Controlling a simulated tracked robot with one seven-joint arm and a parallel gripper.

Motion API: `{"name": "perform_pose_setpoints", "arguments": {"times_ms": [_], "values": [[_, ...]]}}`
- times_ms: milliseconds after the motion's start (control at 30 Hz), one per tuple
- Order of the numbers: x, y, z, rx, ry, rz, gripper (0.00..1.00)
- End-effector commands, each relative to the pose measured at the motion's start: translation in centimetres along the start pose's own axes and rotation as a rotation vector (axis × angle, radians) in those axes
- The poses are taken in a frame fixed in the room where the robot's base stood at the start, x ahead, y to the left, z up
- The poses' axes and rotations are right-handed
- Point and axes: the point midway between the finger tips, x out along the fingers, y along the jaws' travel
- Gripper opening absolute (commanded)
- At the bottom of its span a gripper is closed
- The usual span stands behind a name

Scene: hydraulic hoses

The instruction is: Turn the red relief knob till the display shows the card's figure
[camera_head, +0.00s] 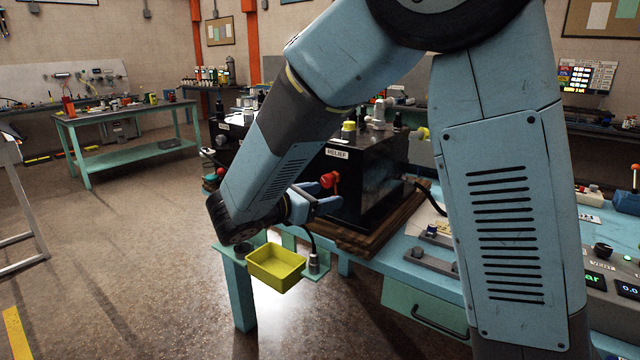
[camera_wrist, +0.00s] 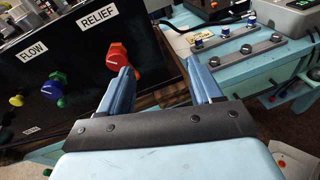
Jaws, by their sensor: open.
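The red relief knob (camera_wrist: 116,60) sits on the front of a black box (camera_wrist: 60,60) under a white RELIEF label (camera_wrist: 98,17). In the head view the red knob (camera_head: 329,181) shows just beyond my fingers. My gripper (camera_wrist: 167,75) is open and empty, its left finger close to the knob's right side. Whether they touch I cannot tell. The gripper also shows in the head view (camera_head: 328,198). A display (camera_head: 594,279) at the right edge shows green characters, partly cut off. A second display (camera_head: 627,289) reads about 0.0. I cannot make out a card with a figure.
A yellow tray (camera_head: 275,267) hangs at the bench's front. A metal bar with bolts (camera_wrist: 237,55) lies on the bench.

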Motion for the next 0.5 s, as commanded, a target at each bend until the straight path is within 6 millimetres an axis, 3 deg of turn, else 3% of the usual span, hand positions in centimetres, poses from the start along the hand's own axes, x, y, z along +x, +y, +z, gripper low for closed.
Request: {"name": "perform_pose_setpoints", "arguments": {"times_ms": [100,267,367,500], "values": [[-2.7,2.8,-1.7,-0.083,-0.075,0.098,0.64],[-4.8,4.6,-2.8,-0.137,-0.133,0.169,0.64],[-5.0,5.0,-3.0,-0.147,-0.145,0.183,0.64],[-3.7,5.3,-2.8,-0.147,-0.147,0.181,0.64]]}}
